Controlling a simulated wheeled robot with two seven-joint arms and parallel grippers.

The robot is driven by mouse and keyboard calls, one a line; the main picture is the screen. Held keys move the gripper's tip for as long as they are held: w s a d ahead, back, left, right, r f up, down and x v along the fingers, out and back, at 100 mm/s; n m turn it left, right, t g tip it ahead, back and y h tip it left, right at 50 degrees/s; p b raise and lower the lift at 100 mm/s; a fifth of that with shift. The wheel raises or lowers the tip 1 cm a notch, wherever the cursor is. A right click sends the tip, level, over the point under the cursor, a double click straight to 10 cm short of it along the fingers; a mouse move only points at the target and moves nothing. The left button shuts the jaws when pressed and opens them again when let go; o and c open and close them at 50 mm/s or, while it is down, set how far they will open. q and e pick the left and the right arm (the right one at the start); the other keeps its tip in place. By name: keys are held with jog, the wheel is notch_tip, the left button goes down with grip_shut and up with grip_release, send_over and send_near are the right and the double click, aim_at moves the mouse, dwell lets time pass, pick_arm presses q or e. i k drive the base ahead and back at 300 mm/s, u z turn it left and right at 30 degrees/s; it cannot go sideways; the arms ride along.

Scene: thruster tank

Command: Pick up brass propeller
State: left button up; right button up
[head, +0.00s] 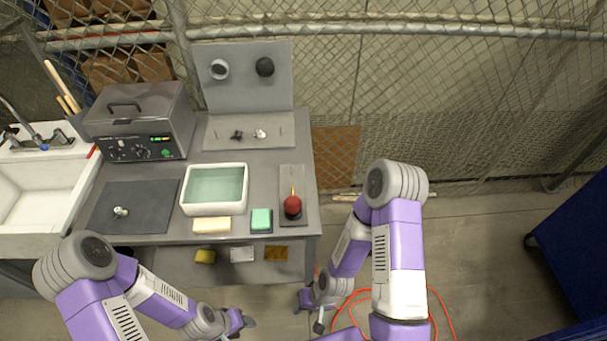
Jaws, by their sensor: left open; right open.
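A small pale item (120,211) lies on the dark mat (150,196) at the left of the bench; it is too small to tell whether it is the brass propeller. Two small propeller-like parts, one dark (237,135) and one pale (260,133), sit on the grey stand's base at the back. None shows a clear brass colour. My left gripper (243,323) is open and empty, low in front of the bench. My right gripper (318,311) is open and empty, to its right. Both are well apart from these parts.
A white tank of greenish water (214,171) stands mid-bench, with a cream block (211,225) and green sponge (261,219) before it. A metal machine (140,115) and sink (40,190) are left. An orange hose (440,305) lies on the floor.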

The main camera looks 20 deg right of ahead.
aim_at(119, 211)
jog(key=u, duration=2.4)
jog(key=i, duration=2)
jog(key=z, duration=2.3)
